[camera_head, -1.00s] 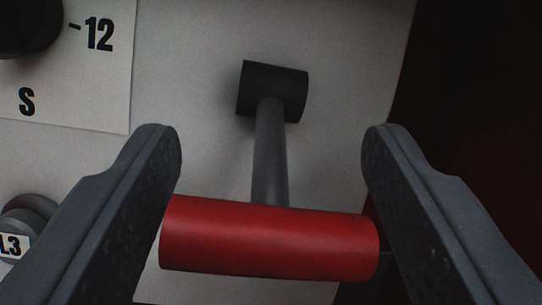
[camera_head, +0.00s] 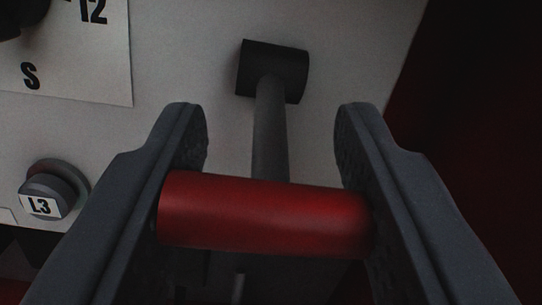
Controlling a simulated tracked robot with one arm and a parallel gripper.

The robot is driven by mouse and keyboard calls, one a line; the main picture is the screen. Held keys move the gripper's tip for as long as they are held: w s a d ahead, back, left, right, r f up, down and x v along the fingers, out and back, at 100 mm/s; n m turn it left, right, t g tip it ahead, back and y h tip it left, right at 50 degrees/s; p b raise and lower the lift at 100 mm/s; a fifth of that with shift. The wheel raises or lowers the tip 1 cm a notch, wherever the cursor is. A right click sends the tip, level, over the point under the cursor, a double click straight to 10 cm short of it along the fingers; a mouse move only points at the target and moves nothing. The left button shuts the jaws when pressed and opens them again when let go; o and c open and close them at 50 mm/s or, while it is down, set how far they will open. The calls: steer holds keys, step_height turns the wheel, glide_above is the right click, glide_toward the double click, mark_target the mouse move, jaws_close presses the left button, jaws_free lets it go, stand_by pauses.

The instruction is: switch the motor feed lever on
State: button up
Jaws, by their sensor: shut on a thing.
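The motor feed lever has a red cylindrical handle (camera_head: 265,217), a grey shaft (camera_head: 270,130) and a black pivot block (camera_head: 272,72) on the pale panel. The shaft runs from the block down to the handle in the picture. My gripper (camera_head: 270,135) is shut on the red handle, with one finger at each end of it. The finger pads cover the handle's ends. The fingertips reach past the handle, to either side of the shaft.
The pale panel (camera_head: 190,60) fills the back. A round grey knob marked L3 (camera_head: 50,190) sits at the left. A white label (camera_head: 90,55) with "12" and "S" is at the upper left, beside a dark knob (camera_head: 20,15). The right side is dark red and shadowed.

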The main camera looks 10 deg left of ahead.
steer(key=shift+r, duration=0.1)
stand_by(0.3)
steer(key=o, duration=0.9)
steer(key=shift+s, duration=0.1)
steer(key=p+v, duration=0.5)
steer(key=v, duration=0.8)
steer(key=shift+s, duration=0.25)
steer(key=shift+d, duration=0.1)
